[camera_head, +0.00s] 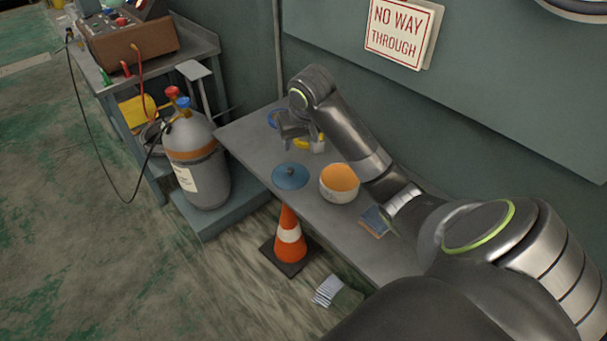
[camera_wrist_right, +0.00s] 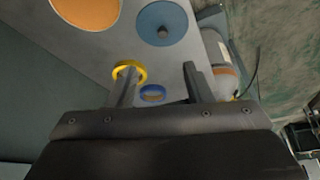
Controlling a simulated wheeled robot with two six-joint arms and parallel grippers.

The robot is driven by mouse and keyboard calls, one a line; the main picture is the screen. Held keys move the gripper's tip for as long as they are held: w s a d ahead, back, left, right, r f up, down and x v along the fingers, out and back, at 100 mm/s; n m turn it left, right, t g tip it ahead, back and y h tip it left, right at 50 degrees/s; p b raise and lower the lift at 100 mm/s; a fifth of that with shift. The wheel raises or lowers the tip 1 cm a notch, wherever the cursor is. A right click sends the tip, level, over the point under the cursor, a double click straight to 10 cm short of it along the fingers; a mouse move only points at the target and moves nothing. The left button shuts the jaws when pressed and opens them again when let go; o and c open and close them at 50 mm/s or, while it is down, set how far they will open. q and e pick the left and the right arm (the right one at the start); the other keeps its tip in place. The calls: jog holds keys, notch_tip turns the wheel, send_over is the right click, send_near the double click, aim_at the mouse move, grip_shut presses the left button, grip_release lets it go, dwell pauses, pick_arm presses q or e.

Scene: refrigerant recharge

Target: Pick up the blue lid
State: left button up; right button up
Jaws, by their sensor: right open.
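The blue lid (camera_head: 290,176) is a round disc with a small dark knob in its middle. It lies flat on the grey bench beside the white bowl with orange inside (camera_head: 339,183). In the right wrist view the lid (camera_wrist_right: 162,23) is at the top, beyond the fingertips. My right gripper (camera_head: 290,130) hangs over the far part of the bench, behind the lid and apart from it. Its two fingers (camera_wrist_right: 158,80) are spread with nothing held between them. My left gripper is in neither view.
A yellow ring (camera_wrist_right: 130,70) and a blue ring (camera_wrist_right: 152,93) lie by my right fingers. A flat book-like item (camera_head: 374,222) is on the near bench. A grey cylinder (camera_head: 197,160) stands left, an orange cone (camera_head: 289,240) on the floor. A wall stands behind the bench.

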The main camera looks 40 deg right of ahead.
send_near(290, 169)
jog(key=shift+d+b+x, duration=0.25)
jog(key=shift+b+x, duration=0.15)
jog(key=shift+x, duration=1.55)
jog(key=shift+a+x, duration=0.15)
jog(key=shift+x, duration=1)
jog(key=shift+a+x, duration=0.15)
jog(key=shift+x, duration=1.05)
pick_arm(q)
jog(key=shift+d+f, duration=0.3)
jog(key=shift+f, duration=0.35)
pick_arm(e)
jog(key=shift+s, duration=0.1)
jog(key=shift+c, duration=0.4)
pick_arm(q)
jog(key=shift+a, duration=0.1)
pick_arm(e)
grip_shut()
